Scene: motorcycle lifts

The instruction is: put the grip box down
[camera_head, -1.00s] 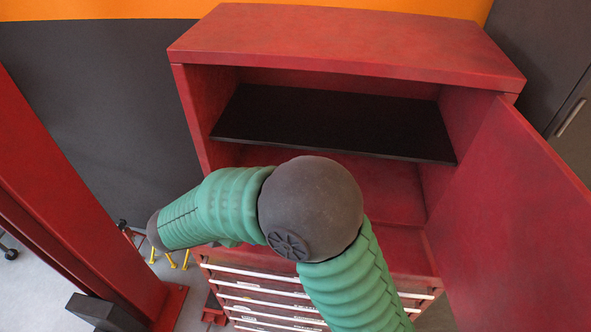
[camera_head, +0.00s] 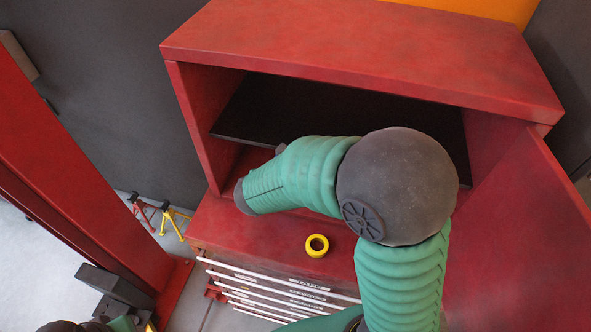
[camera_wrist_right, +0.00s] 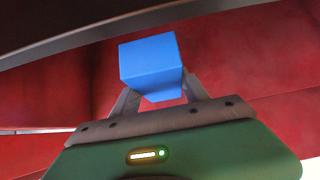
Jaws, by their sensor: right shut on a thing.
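The grip box is a plain blue box (camera_wrist_right: 149,64) in the right wrist view. My right gripper (camera_wrist_right: 160,92) is shut on it, with one finger on each side. The box is inside the red cabinet (camera_head: 350,45), close to the edge of the black shelf (camera_wrist_right: 100,28); red surfaces lie behind it. I cannot tell whether it touches anything below. In the head view my right arm reaches into the cabinet's opening, and its gripper and the box are hidden. My left gripper is not in view.
A yellow ring (camera_head: 317,245) lies on the cabinet's red lower surface, near the front edge. The black shelf (camera_head: 300,110) spans the opening above. The open red door (camera_head: 520,240) bounds the right. A red post (camera_head: 70,170) and yellow stand (camera_head: 172,219) are left.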

